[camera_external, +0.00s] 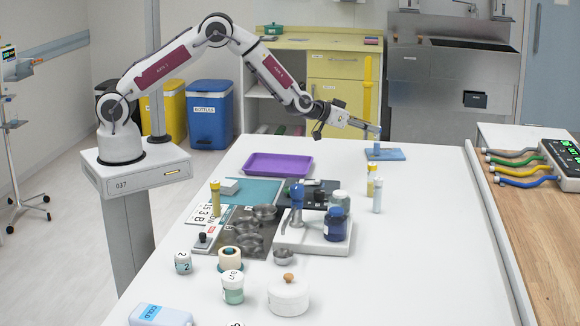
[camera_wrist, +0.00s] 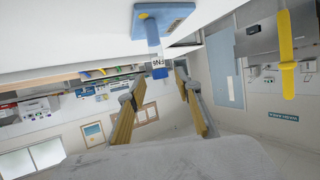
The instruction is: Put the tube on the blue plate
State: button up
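The blue plate (camera_external: 398,155) lies flat at the far right of the white table; in the wrist view it shows at the top (camera_wrist: 178,22). A blue tube (camera_external: 377,148) stands upright on the plate, below my gripper (camera_external: 378,131).
A purple tray (camera_external: 278,165) lies to the left. A white stand (camera_external: 312,246) with bottles is nearer. The table's right side is clear.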

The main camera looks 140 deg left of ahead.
jog(key=v, duration=0.7)
jog(key=shift+d, duration=0.15)
dwell(0.8)
